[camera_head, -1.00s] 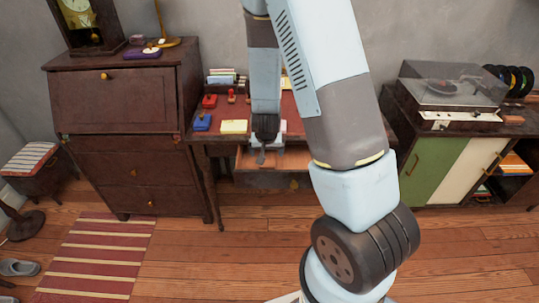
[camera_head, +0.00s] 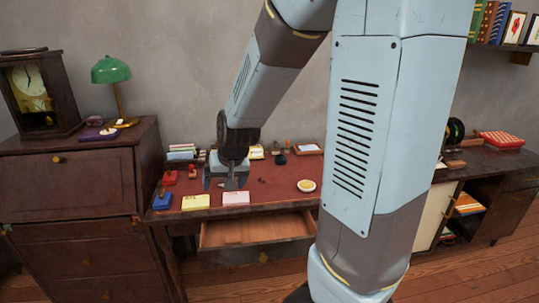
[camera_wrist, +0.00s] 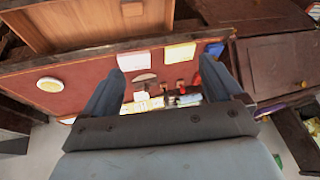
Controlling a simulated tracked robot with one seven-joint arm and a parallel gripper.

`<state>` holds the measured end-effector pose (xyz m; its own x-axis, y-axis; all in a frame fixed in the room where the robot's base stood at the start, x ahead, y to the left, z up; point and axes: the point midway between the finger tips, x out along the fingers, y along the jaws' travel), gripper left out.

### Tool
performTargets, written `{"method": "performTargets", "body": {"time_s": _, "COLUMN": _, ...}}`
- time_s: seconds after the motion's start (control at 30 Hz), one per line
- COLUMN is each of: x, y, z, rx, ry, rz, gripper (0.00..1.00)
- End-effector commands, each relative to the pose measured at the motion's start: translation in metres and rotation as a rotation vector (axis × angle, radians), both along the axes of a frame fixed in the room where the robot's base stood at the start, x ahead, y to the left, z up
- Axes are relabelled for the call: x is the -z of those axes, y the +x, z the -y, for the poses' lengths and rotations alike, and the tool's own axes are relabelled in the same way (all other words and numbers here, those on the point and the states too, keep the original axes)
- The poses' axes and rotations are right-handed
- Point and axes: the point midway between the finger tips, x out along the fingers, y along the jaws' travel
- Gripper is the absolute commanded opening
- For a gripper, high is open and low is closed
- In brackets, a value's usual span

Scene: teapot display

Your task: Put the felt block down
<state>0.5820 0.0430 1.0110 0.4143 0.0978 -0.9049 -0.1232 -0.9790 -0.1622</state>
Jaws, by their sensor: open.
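My gripper (camera_head: 231,184) is over the red desk top (camera_head: 270,185), pointing down, near the back of the white and yellow pads. In the wrist view my gripper (camera_wrist: 165,76) has its two dark fingers wide apart with no block clamped between them. A small grey half-round piece (camera_wrist: 145,77) shows on the desk between the fingers. I cannot tell whether it is the felt block or whether it touches a finger. No other thing is clearly the felt block.
The desk drawer (camera_head: 258,229) stands open and looks empty. A green lamp (camera_head: 111,70) stands on the left cabinet.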

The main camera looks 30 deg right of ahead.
Motion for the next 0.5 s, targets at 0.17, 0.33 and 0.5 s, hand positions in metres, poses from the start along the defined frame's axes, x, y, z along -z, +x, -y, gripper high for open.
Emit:
{"method": "performTargets", "body": {"time_s": 0.17, "x": -0.047, "y": -0.029, "z": 0.005, "rx": -0.039, "ry": -0.005, "rz": 0.025, "gripper": 0.93}}
{"method": "performTargets", "body": {"time_s": 0.33, "x": -0.084, "y": -0.062, "z": 0.01, "rx": -0.074, "ry": -0.027, "rz": 0.04, "gripper": 0.93}}
{"method": "performTargets", "body": {"time_s": 0.5, "x": -0.116, "y": -0.099, "z": 0.016, "rx": -0.1, "ry": -0.06, "rz": 0.054, "gripper": 0.93}}
